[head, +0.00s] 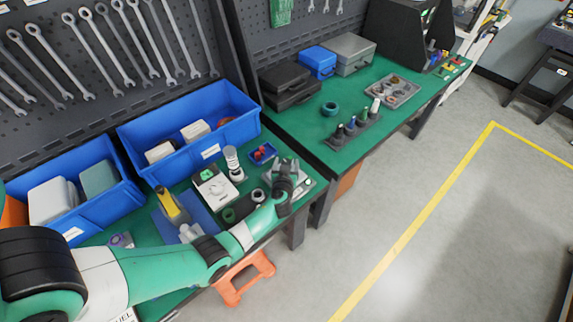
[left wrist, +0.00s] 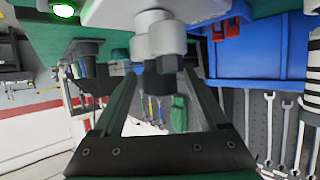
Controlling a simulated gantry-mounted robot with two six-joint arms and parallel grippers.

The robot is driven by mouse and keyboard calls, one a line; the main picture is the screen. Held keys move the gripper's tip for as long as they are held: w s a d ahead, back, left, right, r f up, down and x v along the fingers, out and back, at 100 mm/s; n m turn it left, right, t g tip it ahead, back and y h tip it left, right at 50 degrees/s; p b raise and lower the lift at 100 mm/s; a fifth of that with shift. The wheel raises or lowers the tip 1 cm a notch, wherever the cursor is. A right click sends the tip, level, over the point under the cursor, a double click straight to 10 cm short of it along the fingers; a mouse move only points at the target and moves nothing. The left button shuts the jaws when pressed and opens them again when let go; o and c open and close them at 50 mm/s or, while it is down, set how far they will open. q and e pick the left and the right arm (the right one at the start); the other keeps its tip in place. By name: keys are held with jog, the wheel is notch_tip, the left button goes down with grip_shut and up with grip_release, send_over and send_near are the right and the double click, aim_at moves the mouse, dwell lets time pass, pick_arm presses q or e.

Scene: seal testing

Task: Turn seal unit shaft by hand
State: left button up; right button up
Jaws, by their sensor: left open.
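The seal unit appears to be the grey block (head: 296,170) at the right end of the near green bench in the head view; my gripper partly covers it. In the left wrist view, a silver stepped shaft fitting (left wrist: 158,38) hangs from a pale housing at the top, with a darker cylindrical part below it. My left gripper (head: 283,184) is over the front of the block. Its two fingers are open in the left wrist view (left wrist: 160,88), spread to either side of the fitting's line. Contact cannot be told. My right gripper is not in view.
Large blue bins (head: 207,155) line the back under hanging wrenches. An orange stool (head: 243,281) is below the front edge; the floor to the right is clear.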

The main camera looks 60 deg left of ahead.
pick_arm(q)
jog(key=shift+c, duration=0.2)
grip_shut()
